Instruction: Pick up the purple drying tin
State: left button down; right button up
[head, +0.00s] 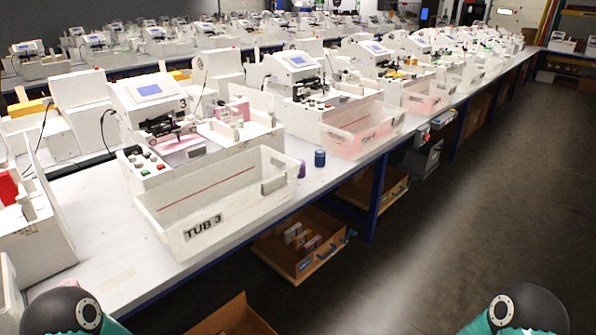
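A small purple tin (301,169) stands on the white bench, just past the right end of the clear tub marked TUB 3 (215,205). The tub's end hides part of it. A blue tin (320,158) stands close to its right, near the bench's front edge. Only rounded dark and teal links of my two arms show at the bottom left and bottom right corners. Neither gripper is in view, and nothing of mine is near the tin.
A white plotter machine (150,92) marked 3 stands behind the tub. Another clear tub (362,128) with pink contents sits further along the bench. Open wooden boxes (300,245) are below the bench edge. The grey floor (440,240) on the right is clear.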

aim_at(302, 174)
jog(key=u, duration=0.8)
jog(key=i, duration=0.1)
jog(key=z, duration=2.1)
jog(key=i, duration=4.95)
jog(key=u, duration=2.85)
